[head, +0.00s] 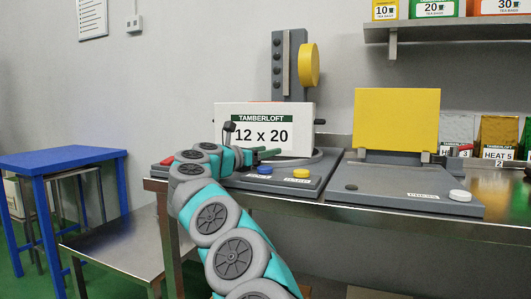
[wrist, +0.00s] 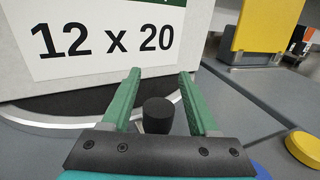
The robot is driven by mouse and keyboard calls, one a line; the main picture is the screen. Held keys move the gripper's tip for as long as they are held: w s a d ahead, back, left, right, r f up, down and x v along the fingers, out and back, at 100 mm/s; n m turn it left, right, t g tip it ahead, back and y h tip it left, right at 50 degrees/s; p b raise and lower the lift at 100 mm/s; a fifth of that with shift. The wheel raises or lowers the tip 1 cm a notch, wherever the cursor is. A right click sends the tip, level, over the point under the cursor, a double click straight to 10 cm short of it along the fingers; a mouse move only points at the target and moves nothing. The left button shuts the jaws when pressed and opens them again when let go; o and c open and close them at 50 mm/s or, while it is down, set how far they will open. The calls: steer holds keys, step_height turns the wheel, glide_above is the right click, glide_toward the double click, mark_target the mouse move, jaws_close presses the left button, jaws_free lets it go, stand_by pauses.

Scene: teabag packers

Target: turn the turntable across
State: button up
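The turntable shows in the wrist view as a dark disc (wrist: 75,105) with a pale metal rim, under a white carton (wrist: 110,45) marked 12 x 20. In the head view the carton (head: 290,118) stands upright on the grey station, hiding most of the turntable. My gripper (wrist: 160,74) is open, with its green fingers pointing at the carton's lower front. A short black peg (wrist: 157,115) shows between the fingers, with a gap on each side. In the head view my gripper (head: 268,153) is low in front of the carton; the peg is hidden there.
Blue (head: 264,170) and yellow (head: 301,173) buttons sit at the station's front. Behind the carton stands a grey column (head: 290,65) with a yellow disc (head: 308,65). At right is a press station with a yellow plate (head: 396,118). A blue table (head: 62,158) stands at left.

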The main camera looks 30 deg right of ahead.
steer(key=shift+a, duration=0.15)
steer(key=b+v, duration=0.1)
steer(key=v, duration=0.6)
steer(key=shift+s+a, duration=0.1)
steer(key=shift+a, duration=0.2)
